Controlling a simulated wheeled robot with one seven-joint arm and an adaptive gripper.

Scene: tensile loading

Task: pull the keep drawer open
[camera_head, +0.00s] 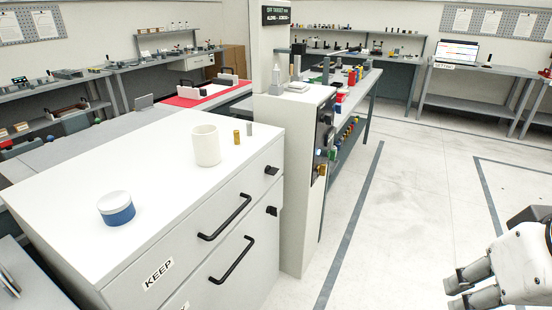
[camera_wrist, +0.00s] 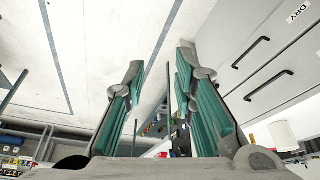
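The KEEP drawer (camera_head: 190,244) is the upper drawer on the front of a white cabinet, with a KEEP label (camera_head: 158,272) at its left end. Its black bar handle (camera_head: 225,217) is in plain view, and the drawer looks closed. A lower drawer with a similar handle (camera_head: 232,260) sits beneath it. My gripper (camera_head: 455,292) is at the lower right of the head view, well away from the cabinet, over the floor. In the wrist view my gripper (camera_wrist: 160,72) has its fingers apart with nothing between them. Two drawer handles (camera_wrist: 268,85) show off to its right.
On the cabinet top (camera_head: 100,165) stand a white mug (camera_head: 206,146), a blue jar (camera_head: 116,208) and two small cylinders (camera_head: 237,138). A tall grey machine (camera_head: 300,150) stands at the cabinet's right end. The floor (camera_head: 400,230) between cabinet and gripper is clear.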

